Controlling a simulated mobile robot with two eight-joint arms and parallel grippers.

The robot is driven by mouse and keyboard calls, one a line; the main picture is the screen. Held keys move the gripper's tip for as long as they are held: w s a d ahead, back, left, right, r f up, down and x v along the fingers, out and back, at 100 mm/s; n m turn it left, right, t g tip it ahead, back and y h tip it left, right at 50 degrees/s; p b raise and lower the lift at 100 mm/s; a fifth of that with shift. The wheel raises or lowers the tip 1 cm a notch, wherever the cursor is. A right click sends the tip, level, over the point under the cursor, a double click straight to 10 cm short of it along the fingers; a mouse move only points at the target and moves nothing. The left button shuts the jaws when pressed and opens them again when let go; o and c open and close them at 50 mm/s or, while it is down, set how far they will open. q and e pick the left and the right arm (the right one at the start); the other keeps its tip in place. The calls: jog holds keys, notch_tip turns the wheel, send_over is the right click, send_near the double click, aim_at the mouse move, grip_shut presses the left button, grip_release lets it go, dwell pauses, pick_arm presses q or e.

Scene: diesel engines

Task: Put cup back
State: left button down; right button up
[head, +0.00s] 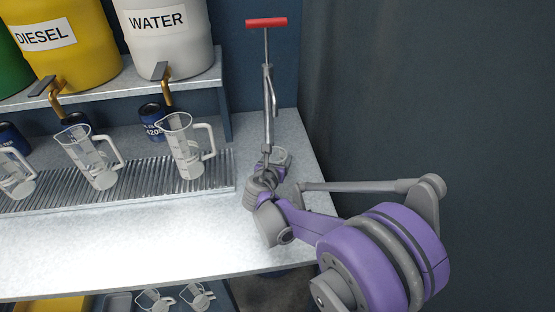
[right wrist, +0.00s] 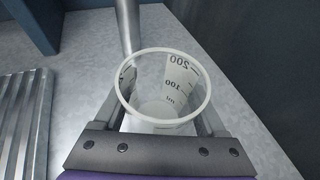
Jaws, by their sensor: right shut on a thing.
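A clear measuring cup (right wrist: 178,82) with black graduation marks sits between the two fingers of my right gripper (right wrist: 162,100) in the right wrist view. The gripper is shut on it, one finger on each side. The cup looks empty and upright, close to the grey bench top. In the head view my right gripper (head: 266,176) is at the right end of the bench, beside the pump, and only part of the cup (head: 282,156) shows past it. My left gripper is not in view.
Several clear jugs, one here (head: 187,147), stand on the ribbed drip tray (head: 219,178). A pump with a red handle (head: 266,22) rises behind my gripper. Yellow (head: 85,50) and white (head: 180,45) barrels sit on the shelf. The bench front is clear.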

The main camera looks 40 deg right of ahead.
jog(key=shift+f, duration=0.2)
jog(key=o, duration=1.4)
jog(key=shift+r, duration=0.1)
jog(key=shift+r, duration=0.25)
jog(key=p+v, duration=0.1)
jog(key=v, duration=1.1)
